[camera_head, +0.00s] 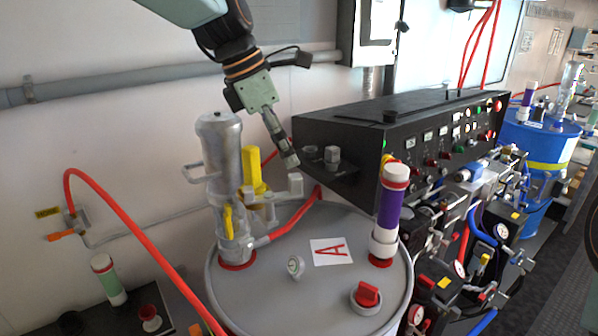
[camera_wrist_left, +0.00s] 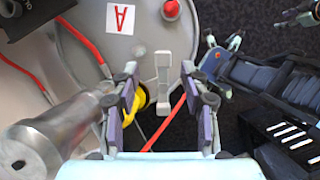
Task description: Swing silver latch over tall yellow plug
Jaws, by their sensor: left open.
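The tall yellow plug (camera_head: 254,173) stands at the back of the grey drum, just behind the silver pump. A pale silver latch (camera_head: 295,184) shows at the drum's back rim, right of the plug. In the left wrist view the latch (camera_wrist_left: 163,80) lies between my open left fingers, with part of the yellow plug (camera_wrist_left: 138,97) beside it on the left. My left gripper (camera_head: 289,160) is just above the latch in the head view, pointing down. Its left finger partly hides the plug in the wrist view. Contact with the latch cannot be told. I see no right gripper clearly.
The silver pump (camera_head: 219,146) stands close left of the plug. A black control panel (camera_head: 394,130) is close to the right of my left gripper. A purple and white cylinder (camera_head: 389,215) stands at the drum's right, and a red hose (camera_head: 125,230) curves past its left.

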